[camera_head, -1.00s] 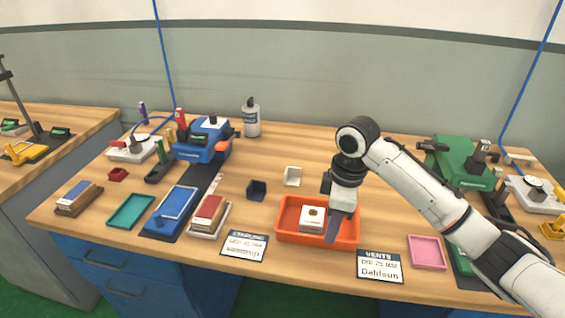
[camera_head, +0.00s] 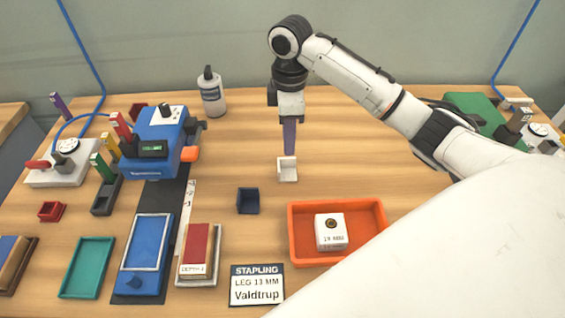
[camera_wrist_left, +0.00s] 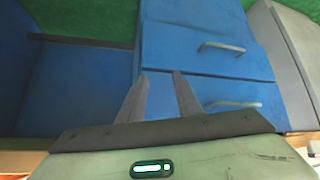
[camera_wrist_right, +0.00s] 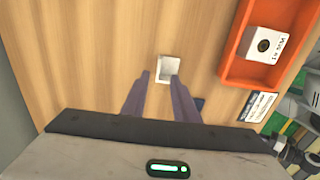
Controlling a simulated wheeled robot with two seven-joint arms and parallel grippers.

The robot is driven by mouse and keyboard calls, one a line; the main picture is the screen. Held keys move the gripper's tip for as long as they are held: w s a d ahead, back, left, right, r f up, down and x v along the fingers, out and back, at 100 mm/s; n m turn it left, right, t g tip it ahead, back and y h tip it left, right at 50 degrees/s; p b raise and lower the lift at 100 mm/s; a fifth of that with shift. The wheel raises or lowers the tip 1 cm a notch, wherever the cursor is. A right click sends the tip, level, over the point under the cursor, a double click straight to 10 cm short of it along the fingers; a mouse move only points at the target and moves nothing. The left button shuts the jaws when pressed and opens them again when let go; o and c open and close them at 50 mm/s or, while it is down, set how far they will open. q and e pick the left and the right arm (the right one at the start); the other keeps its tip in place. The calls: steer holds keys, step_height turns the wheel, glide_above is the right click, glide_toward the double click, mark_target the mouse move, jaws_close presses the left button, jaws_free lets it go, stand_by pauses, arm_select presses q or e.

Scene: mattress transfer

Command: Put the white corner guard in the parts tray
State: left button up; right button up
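The white corner guard (camera_head: 287,170) stands on the wooden bench, left of and behind the orange tray (camera_head: 297,249). It also shows in the right wrist view (camera_wrist_right: 170,66), just beyond the fingertips. My right gripper (camera_head: 289,151) points down at the guard, its fingers apart with a gap between them. I cannot tell whether the fingers touch the guard. The orange tray holds a white block (camera_head: 331,235) with a dark round mark. My left gripper (camera_wrist_left: 158,84) is open and empty, facing blue drawers; it is outside the head view.
A dark blue corner piece (camera_head: 248,201) sits left of the orange tray. A teal tray (camera_head: 87,268), a blue tray (camera_head: 146,256) and a stapling card (camera_head: 257,284) lie along the front. A white bottle (camera_head: 212,95) stands behind. Bench around the guard is clear.

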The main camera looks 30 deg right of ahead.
mark_target(287, 158)
steer(key=f, duration=0.5)
steer(key=shift+w+a+f, duration=0.1)
steer(key=shift+w+f, duration=0.1)
steer(key=shift+f, duration=0.2)
jaws_close()
